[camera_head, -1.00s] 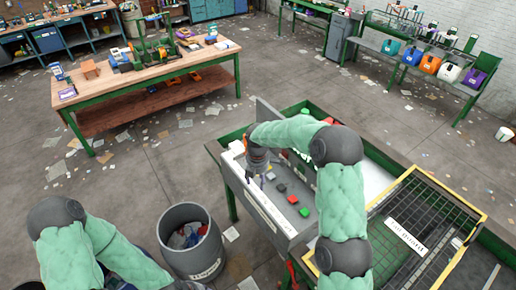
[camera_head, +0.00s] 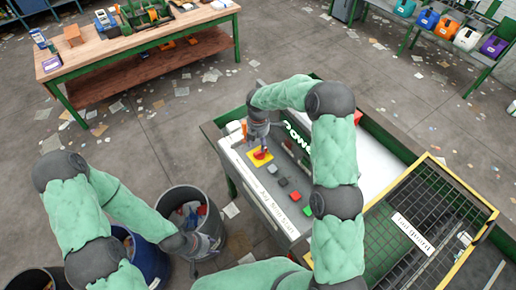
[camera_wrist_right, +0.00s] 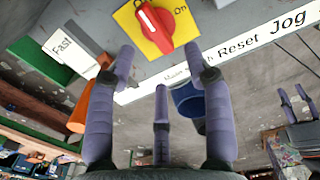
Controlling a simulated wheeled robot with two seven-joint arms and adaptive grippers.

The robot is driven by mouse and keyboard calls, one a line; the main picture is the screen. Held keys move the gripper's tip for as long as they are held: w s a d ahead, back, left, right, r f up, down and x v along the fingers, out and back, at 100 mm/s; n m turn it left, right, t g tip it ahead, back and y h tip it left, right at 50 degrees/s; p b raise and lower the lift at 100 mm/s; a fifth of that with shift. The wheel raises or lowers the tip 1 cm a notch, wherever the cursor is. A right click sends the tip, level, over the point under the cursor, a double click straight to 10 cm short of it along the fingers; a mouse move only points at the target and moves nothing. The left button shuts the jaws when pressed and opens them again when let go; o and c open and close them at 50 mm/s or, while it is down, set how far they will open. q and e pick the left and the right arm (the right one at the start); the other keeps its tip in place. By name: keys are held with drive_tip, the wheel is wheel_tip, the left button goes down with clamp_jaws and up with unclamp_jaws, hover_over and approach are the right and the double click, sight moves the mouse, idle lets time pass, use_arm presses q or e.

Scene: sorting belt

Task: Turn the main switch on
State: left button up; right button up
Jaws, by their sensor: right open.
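The main switch is a red rotary knob (camera_head: 261,154) on a yellow plate (camera_head: 256,161) at the left end of the grey control panel. In the right wrist view the knob (camera_wrist_right: 160,28) is just beyond my fingertips, with a white line on its handle pointing to the upper left and "On" printed at its right. My right gripper (camera_wrist_right: 158,62) is open and empty, its fingers spread short of the knob and apart from it. In the head view it (camera_head: 262,143) hangs over the switch. My left gripper (camera_head: 208,249) is over the grey bin's near rim; its fingers are unclear.
Black, red and green buttons (camera_head: 295,196) lie along the panel nearer me. An orange-and-white piece (camera_head: 236,128) stands by the panel's far corner. A grey bin (camera_head: 183,193) and a blue bin (camera_head: 150,262) stand left of the belt. A yellow-framed mesh guard (camera_head: 420,225) covers the right.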

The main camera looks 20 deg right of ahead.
sight(258, 151)
drive_tip(key=f, duration=0.4)
drive_tip(key=shift+w+d+f+p, duration=0.1)
drive_tip(key=shift+w+f+p, duration=0.25)
drive_tip(key=shift+f+p, duration=0.05)
drive_tip(key=shift+s+f, duration=0.2)
drive_tip(key=shift+f, duration=0.3)
drive_tip(key=shift+w+f, duration=0.15)
drive_tip(key=shift+f, duration=0.2)
clamp_jaws()
